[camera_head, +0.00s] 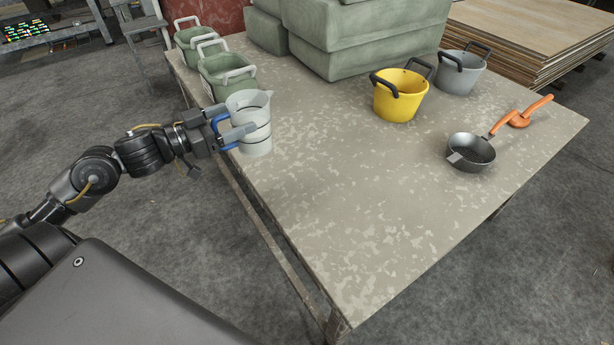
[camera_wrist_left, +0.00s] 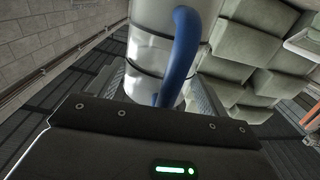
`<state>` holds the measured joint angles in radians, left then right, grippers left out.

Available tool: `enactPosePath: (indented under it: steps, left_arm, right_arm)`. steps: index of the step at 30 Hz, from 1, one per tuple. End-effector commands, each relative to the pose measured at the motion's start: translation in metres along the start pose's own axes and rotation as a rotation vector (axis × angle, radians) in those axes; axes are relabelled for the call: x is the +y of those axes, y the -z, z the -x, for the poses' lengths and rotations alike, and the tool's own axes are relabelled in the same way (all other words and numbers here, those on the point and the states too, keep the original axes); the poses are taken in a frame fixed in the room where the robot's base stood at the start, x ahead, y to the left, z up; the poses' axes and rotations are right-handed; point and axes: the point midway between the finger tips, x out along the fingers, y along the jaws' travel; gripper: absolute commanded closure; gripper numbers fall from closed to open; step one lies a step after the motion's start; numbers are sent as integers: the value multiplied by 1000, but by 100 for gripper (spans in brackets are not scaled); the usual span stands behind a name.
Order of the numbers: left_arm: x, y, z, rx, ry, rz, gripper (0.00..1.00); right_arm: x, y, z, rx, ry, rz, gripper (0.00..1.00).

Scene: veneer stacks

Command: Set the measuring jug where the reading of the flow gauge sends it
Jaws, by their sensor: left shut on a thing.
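The measuring jug (camera_head: 251,104) is a pale grey, see-through vessel with dark bands and a blue handle, at the left edge of the table. My left gripper (camera_head: 232,126) is shut on it from the left, at the handle side. The jug looks upright; I cannot tell whether its base touches the tabletop. In the left wrist view the jug (camera_wrist_left: 150,52) fills the upper middle, its blue handle (camera_wrist_left: 186,48) between the fingers. No flow gauge can be made out in either view. My right gripper is not in view.
On the table (camera_head: 330,215) stand two green bins (camera_head: 228,80), a yellow bucket (camera_head: 398,100), a grey bucket (camera_head: 458,76) and a dark pan (camera_head: 470,152) with an orange handle. Green blocks (camera_head: 365,35) fill the back. The front and middle are clear. Veneer sheets (camera_head: 530,35) lie behind.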

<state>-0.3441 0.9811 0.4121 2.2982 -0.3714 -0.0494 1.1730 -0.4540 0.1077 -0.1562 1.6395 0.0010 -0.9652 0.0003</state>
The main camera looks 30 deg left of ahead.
Motion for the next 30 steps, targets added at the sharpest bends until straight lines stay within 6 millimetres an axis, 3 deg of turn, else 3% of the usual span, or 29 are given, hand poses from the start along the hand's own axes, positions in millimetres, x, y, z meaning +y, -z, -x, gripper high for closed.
enactPosePath:
  steps: [11, 15, 21, 30]
  left_arm:
    - [46, -35, -71, 11, -2, 2, 58]
    - [58, -64, -89, 5, 0, 4, 58]
    - [67, -83, -103, 4, 0, -1, 58]
    - [71, -93, -110, 4, 0, 0, 58]
  right_arm:
    - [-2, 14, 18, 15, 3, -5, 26]
    - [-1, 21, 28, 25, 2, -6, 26]
    - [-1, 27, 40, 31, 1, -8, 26]
    - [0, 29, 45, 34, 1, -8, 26]
